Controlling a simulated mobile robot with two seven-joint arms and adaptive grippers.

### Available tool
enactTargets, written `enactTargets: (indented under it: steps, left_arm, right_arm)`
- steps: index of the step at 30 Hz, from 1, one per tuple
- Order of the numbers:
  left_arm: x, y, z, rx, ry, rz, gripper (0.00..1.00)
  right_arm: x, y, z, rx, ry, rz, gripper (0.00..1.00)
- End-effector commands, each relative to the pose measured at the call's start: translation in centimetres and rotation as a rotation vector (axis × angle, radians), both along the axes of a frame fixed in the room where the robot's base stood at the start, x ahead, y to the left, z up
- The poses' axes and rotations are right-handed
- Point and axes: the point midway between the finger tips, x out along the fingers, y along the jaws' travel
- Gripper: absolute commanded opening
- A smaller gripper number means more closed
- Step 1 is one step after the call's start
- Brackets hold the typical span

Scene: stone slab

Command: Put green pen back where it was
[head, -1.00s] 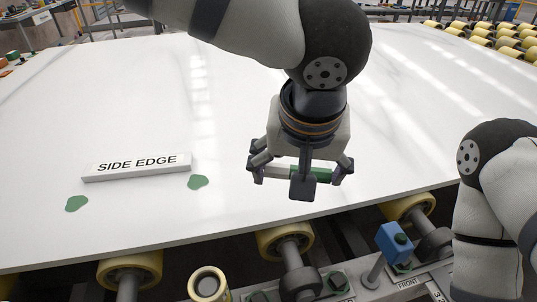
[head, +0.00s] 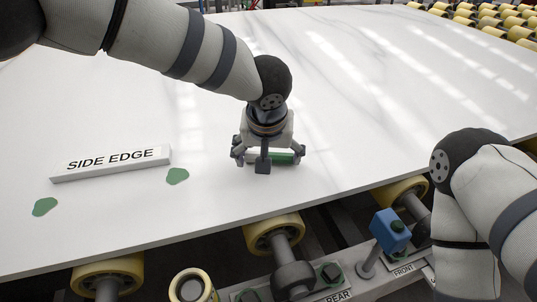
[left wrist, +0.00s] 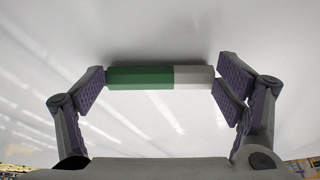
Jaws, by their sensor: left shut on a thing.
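The green pen (head: 284,159) has a green part and a pale grey-white part. My left gripper (head: 268,158) is shut on it above the white slab, gripping it by its two ends. In the left wrist view the pen (left wrist: 140,77) lies across between the purple finger pads of the left gripper (left wrist: 160,82), green part on the left and pale part on the right. I cannot tell whether the pen touches the slab. My right arm is at the right, but its gripper is out of view.
A white SIDE EDGE block (head: 110,164) lies on the slab (head: 340,120), left of the gripper. Green patches (head: 178,176) mark the slab near it. The slab behind and right is clear.

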Motion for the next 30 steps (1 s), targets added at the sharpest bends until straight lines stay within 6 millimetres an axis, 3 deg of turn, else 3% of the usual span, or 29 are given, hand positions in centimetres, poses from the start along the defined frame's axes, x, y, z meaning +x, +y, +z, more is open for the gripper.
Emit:
enactTargets:
  steps: [10, 11, 12, 23, 26, 30]
  left_arm:
    - [0.0, 0.0, -0.4, -0.001, -0.002, 0.0, 0.52]
    - [0.0, 0.0, -0.4, -0.002, -0.003, 0.001, 0.9]
    - [0.0, 0.0, -0.3, -0.002, -0.003, 0.001, 0.99]
    - [0.0, 0.0, -0.1, 0.0, -0.004, 0.0, 1.0]
    - [-0.3, 0.0, 1.2, -0.002, -0.007, 0.001, 1.0]
    - [-1.7, 0.0, 5.0, -0.003, -0.012, 0.0, 1.0]
  right_arm:
    - [0.0, 0.0, 0.0, 0.0, 0.001, 0.0, 0.4]
    - [0.0, 0.0, 0.0, 0.0, 0.001, 0.0, 0.4]
    - [0.0, 0.0, 0.0, 0.0, 0.001, 0.0, 0.4]
    - [0.0, 0.0, 0.0, 0.0, 0.0, 0.0, 0.4]
    - [0.3, 0.0, 0.3, 0.0, -0.01, 0.0, 0.4]
    - [1.0, 0.0, 1.0, 0.0, -0.034, 0.0, 0.4]
